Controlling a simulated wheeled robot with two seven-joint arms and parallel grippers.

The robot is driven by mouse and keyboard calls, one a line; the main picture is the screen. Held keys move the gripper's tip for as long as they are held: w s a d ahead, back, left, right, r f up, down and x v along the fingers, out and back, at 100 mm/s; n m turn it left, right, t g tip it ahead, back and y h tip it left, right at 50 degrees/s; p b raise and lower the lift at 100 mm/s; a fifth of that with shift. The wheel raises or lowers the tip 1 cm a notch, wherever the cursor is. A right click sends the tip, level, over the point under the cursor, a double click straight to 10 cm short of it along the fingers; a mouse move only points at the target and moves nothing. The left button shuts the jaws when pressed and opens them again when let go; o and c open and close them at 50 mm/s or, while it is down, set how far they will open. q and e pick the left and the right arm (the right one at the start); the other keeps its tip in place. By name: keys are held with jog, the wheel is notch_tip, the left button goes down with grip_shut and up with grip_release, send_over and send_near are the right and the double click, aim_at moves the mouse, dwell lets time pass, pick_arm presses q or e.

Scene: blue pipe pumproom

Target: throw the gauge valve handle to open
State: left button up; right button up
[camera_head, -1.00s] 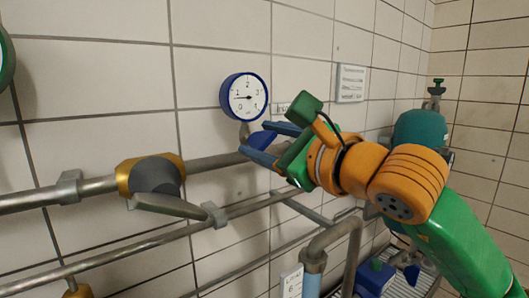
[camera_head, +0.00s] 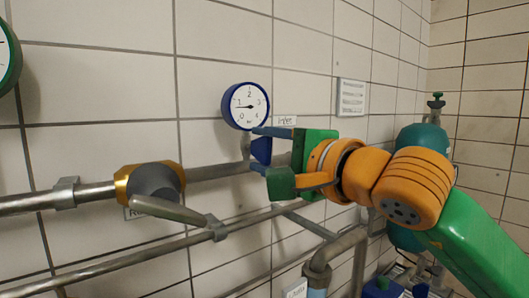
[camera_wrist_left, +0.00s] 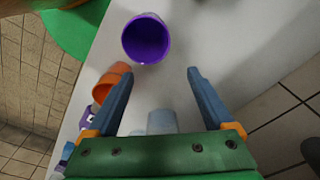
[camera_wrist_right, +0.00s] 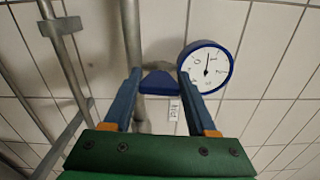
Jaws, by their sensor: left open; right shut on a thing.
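The gauge valve handle (camera_head: 261,150) is a small dark blue piece just below the round blue-rimmed gauge (camera_head: 246,106). My right gripper (camera_head: 258,150) reaches it from the right, one finger above and one below, and is shut on it. In the right wrist view the handle (camera_wrist_right: 158,84) sits between the two blue fingers, in front of a grey pipe and beside the gauge (camera_wrist_right: 206,67).
A brass-and-grey valve with a long lever (camera_head: 168,206) sits on the pipe at left. A teal tank (camera_head: 421,140) stands at right. Purple (camera_wrist_left: 146,38) and orange (camera_wrist_left: 110,84) cups are on a pale surface near my left gripper.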

aim_at(267, 153)
jog(key=shift+n, duration=0.7)
jog(key=o, duration=1.4)
jog(key=shift+c, duration=0.2)
jog(key=shift+s+d+f, duration=0.1)
pick_arm(q)
notch_tip(267, 153, down, 4)
jog(key=b, duration=0.3)
jog(key=shift+r+b, duration=0.1)
jog(key=shift+b, duration=0.3)
pick_arm(e)
jog(key=v, duration=0.6)
jog(key=shift+s+d, duration=0.25)
jog(key=shift+s, duration=0.15)
jog(key=shift+w, duration=0.1)
